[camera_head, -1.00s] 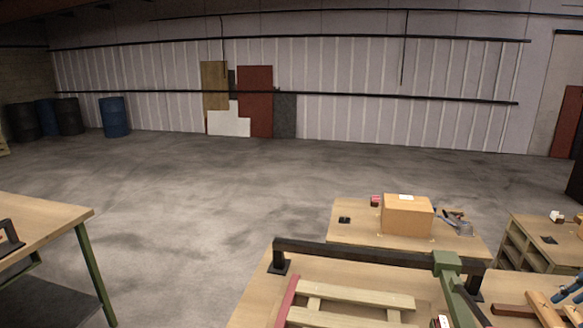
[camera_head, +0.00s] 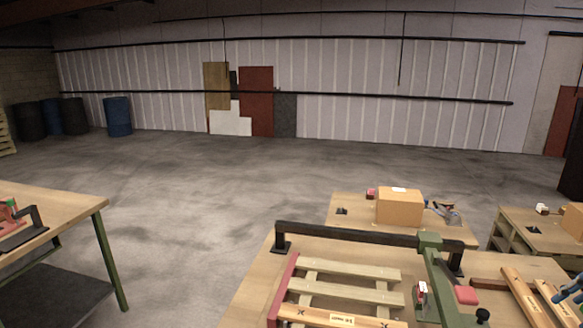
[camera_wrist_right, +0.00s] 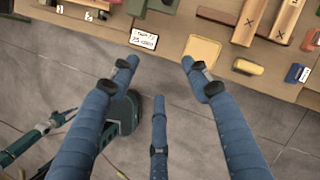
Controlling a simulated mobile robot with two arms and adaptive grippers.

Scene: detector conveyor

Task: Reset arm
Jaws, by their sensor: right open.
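My right gripper (camera_wrist_right: 160,80) has blue jointed fingers with dark pads. In the right wrist view its fingers are spread wide and empty, over the grey floor beside the edge of a wooden workbench (camera_wrist_right: 185,70). Blue finger-like parts show at the right edge of the head view, partly cut off. My left gripper does not show in the head view.
The near workbench holds a slatted wooden frame (camera_head: 350,292), a black bar (camera_head: 350,233) and a green clamp post (camera_head: 436,265). A cardboard box (camera_head: 399,208) stands on a bench behind. Another table (camera_head: 60,218) is at left; floor between is open.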

